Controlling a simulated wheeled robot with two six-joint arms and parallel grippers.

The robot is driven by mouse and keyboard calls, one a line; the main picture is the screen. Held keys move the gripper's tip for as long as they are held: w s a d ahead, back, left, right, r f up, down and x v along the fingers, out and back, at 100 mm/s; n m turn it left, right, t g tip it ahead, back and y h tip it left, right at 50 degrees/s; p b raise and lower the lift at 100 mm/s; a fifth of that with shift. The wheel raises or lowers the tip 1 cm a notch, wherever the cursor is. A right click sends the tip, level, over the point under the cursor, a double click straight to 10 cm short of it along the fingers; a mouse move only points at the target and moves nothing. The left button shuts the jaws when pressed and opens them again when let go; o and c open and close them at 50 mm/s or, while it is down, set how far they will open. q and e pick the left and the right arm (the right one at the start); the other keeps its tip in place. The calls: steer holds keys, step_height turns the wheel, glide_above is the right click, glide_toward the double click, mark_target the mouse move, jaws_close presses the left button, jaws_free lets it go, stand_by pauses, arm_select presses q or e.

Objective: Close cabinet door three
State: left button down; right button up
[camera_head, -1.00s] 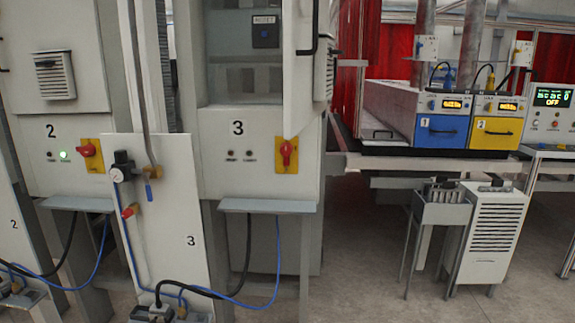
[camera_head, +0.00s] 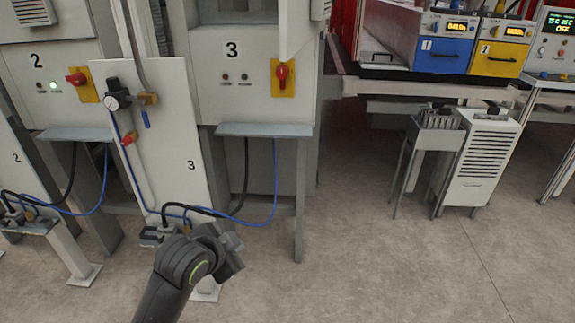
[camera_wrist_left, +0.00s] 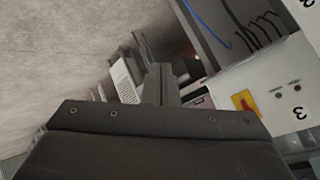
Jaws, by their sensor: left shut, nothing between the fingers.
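Cabinet three (camera_head: 205,95) stands left of the middle in the head view, with a "3" on its front. Its white door (camera_head: 298,28) stands open at the cabinet's right side. Only the door's lower part shows; its handle is above the picture. My left gripper (camera_head: 236,252) is low in front of the cabinet, apart from it and well below the door. It is shut and empty. In the left wrist view its fingers (camera_wrist_left: 160,84) point away over the floor, and the cabinet's front (camera_wrist_left: 275,90) lies to the right. My right gripper is not in view.
A white panel (camera_head: 170,185) marked 3, with a gauge and hoses, stands left of the cabinet's lower front. A grey shelf (camera_head: 265,130) juts out below the red switch (camera_head: 282,76). Open floor (camera_head: 370,270) lies to the right. A white slatted unit (camera_head: 482,160) stands beyond it.

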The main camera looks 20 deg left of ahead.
arm_select(q)
steer(key=w+d+r+m+t+h, duration=0.1)
steer(key=w+r+m+t, duration=0.1)
steer(key=w+r, duration=0.35)
steer(key=w+d+r+m+t, duration=0.1)
steer(key=w+r+m, duration=0.1)
steer(key=r, duration=0.6)
steer(key=m+t+h, duration=0.4)
steer(key=m+t, duration=0.1)
steer(key=m, duration=0.4)
glide_toward(288, 27)
steer(key=s+d, duration=0.2)
steer(key=d, duration=0.3)
steer(key=p+x, duration=0.4)
steer(key=x, duration=0.6)
steer(key=a, duration=0.2)
steer(key=a+p, duration=0.1)
steer(key=a, duration=0.1)
steer(key=shift+s+a+r, duration=0.15)
steer(key=shift+s+r, duration=0.05)
steer(key=shift+w, duration=0.1)
